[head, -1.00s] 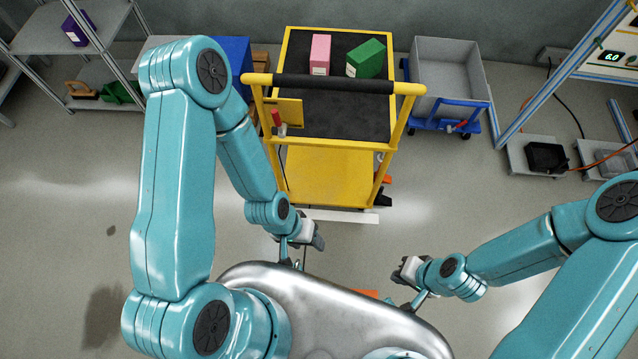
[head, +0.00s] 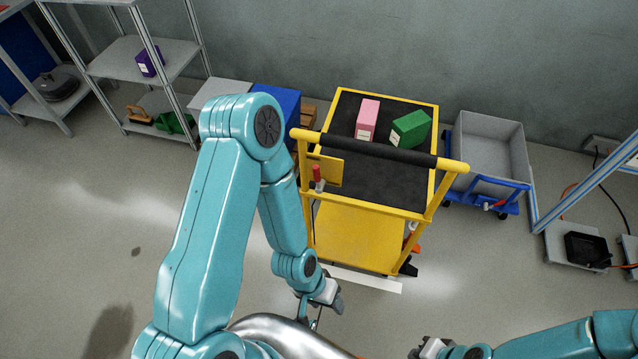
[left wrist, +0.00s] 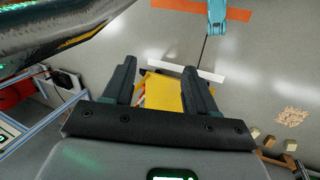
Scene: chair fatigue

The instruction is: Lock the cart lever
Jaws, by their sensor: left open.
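The yellow cart (head: 362,236) stands right of centre in the head view, with a black handle bar. A small red-topped lever (head: 317,175) stands upright at its left front corner, beside a yellow plate (head: 325,170). My left gripper (head: 332,294) is empty, in front of the cart's lower left and apart from the lever. The left wrist view shows its fingers (left wrist: 160,72) spread, with part of the yellow cart (left wrist: 164,93) beyond them; the lever cannot be made out there. My right gripper (head: 424,349) is at the bottom edge, its jaws unclear.
A pink box (head: 367,118) and a green box (head: 411,129) lie on the cart's black top. A grey bin (head: 490,145) on a blue trolley (head: 489,198) stands at its right. Shelves (head: 140,60) are at the left. A white strip (head: 362,279) lies before the cart.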

